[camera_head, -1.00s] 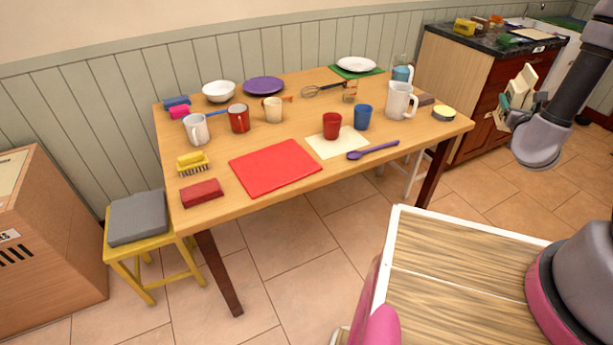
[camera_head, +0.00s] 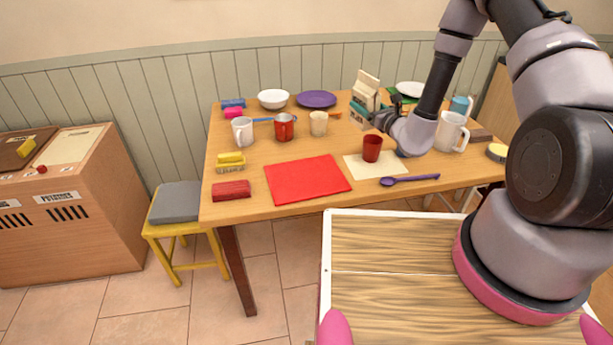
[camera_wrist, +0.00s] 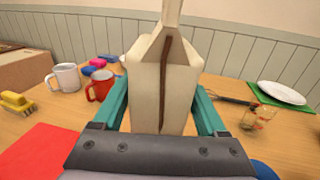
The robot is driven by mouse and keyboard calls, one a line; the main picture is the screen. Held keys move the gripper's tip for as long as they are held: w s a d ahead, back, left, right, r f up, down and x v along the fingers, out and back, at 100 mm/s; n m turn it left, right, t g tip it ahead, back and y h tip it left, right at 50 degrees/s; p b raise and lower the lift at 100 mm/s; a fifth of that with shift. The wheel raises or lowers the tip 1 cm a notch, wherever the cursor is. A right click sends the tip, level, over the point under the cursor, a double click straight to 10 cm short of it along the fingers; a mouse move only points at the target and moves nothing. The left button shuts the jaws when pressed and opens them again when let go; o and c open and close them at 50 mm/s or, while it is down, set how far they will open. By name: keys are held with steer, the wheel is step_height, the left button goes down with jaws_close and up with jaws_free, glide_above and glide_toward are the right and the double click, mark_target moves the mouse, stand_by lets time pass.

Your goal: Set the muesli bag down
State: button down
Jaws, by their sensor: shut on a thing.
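The muesli bag (camera_head: 366,89) is a cream, upright carton-like bag with a folded top. In the wrist view the bag (camera_wrist: 162,80) stands between the two green fingers of my gripper (camera_wrist: 162,112). My gripper (camera_head: 364,108) is shut on it, over the back middle of the wooden table (camera_head: 240,209). The bag looks nearly upright.
A cream mug (camera_head: 318,123) and a red mug (camera_head: 283,127) stand left of the bag. A red cup (camera_head: 372,148) is in front. A white jug (camera_head: 451,132) stands right. A purple plate (camera_head: 316,99) lies behind left. A red mat (camera_head: 306,180) lies clear in front.

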steer(key=s+a+f+n+g+y, duration=0.2)
steer(key=s+a+n+g+y, duration=0.1)
steer(key=a, duration=0.4)
steer(key=s+a+f+n+g+y, duration=0.1)
steer(key=s+a+n+g+y, duration=0.25)
steer(key=a, duration=0.35)
glide_above(318, 167)
step_height(318, 167, down, 6)
steer(key=shift+a+f, duration=0.1)
steer(key=shift+f, duration=2)
jaws_free()
steer(key=shift+f, duration=0.15)
